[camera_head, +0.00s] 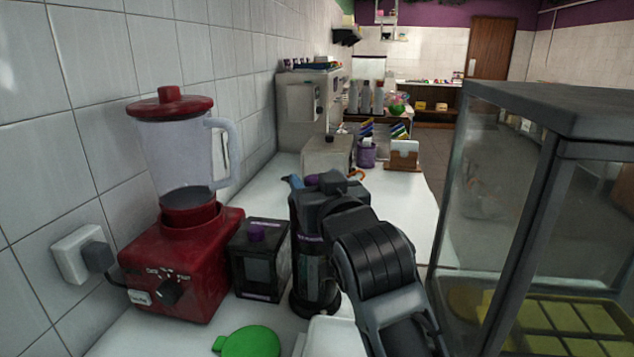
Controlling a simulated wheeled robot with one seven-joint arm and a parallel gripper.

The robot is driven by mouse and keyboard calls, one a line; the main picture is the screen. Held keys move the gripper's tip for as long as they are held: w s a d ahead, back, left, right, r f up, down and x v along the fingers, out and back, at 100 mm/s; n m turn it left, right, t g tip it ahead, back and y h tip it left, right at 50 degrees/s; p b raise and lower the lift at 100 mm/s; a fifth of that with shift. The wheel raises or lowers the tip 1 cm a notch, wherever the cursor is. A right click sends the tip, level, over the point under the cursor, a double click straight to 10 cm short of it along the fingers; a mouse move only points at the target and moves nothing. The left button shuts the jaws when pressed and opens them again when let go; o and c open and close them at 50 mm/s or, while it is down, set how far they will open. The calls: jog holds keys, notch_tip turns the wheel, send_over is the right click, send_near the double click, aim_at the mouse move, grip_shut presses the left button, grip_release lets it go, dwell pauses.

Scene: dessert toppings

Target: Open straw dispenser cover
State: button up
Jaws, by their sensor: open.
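A tall dark dispenser (314,268) with purple lettering and a round base stands on the white counter, right of a squat black box (262,268) with a purple knob on its lid. I cannot tell for certain which is the straw dispenser; the tall one's top and cover are largely hidden behind my gripper and wrist. My gripper (326,197) is at the upper part of the tall dispenser, its jaws open. Its fingertips are hidden, so I cannot tell whether they touch the cover.
A red blender (182,255) stands left by the tiled wall. A green lid (250,342) lies at the front. A glass display case (540,150) with yellow-green trays (570,318) is close on the right. The counter (405,208) behind is partly clear, with a napkin holder (403,158) farther back.

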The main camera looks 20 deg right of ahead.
jog(key=shift+c, duration=0.4)
grip_shut()
